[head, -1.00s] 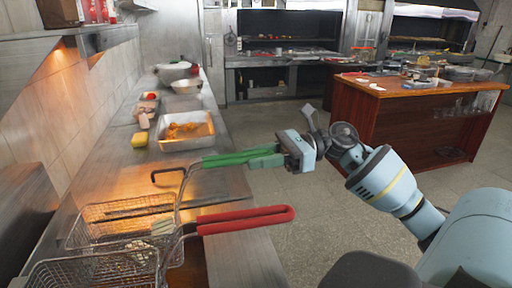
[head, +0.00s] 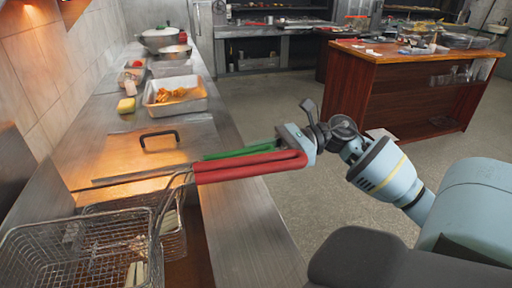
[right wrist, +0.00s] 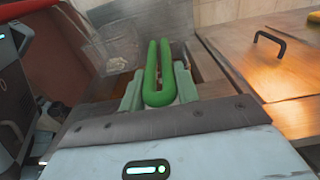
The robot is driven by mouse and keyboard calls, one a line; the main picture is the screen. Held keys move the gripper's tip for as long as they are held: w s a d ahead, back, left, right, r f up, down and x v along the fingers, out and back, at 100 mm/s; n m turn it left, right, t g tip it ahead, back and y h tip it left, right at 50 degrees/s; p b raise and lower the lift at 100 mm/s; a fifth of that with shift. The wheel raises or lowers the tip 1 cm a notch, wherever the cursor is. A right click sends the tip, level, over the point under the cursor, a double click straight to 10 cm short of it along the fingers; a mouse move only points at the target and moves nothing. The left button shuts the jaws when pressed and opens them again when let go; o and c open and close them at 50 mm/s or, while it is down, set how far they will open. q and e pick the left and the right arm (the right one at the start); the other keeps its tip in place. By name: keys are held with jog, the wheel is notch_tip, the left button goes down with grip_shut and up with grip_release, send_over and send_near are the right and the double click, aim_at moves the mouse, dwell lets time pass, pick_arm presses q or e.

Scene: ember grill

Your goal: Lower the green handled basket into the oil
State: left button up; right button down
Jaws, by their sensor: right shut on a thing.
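My right gripper (head: 283,143) is shut on the green handle (head: 238,152); in the right wrist view the green loop (right wrist: 152,75) sits between both fingers. The green handled wire basket (head: 176,241) is low in the fryer opening, largely hidden behind the red handled basket. Whether its bottom is in the oil cannot be seen. The red handled basket (head: 40,245) is nearer, with pale food in it. Its red handle (head: 250,167) runs beside and just in front of the green handle. My left gripper is not in view.
A flat metal lid with a black handle (head: 159,135) lies on the counter behind the fryer. Beyond are a tray of fried food (head: 176,99), a yellow sponge (head: 126,105) and a lidded pot (head: 162,38). The floor right of the counter is clear.

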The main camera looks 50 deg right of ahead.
notch_tip(320, 180, down, 5)
jog(key=b, duration=0.3)
jog(key=shift+f+b, duration=0.7)
jog(key=shift+b, duration=0.15)
jog(key=shift+f, duration=0.1)
jog(key=shift+f+b, duration=0.6)
jog(key=shift+b, duration=0.1)
jog(key=c, duration=0.9)
grip_release()
jog(key=shift+c, duration=0.2)
jog(key=shift+f, duration=0.1)
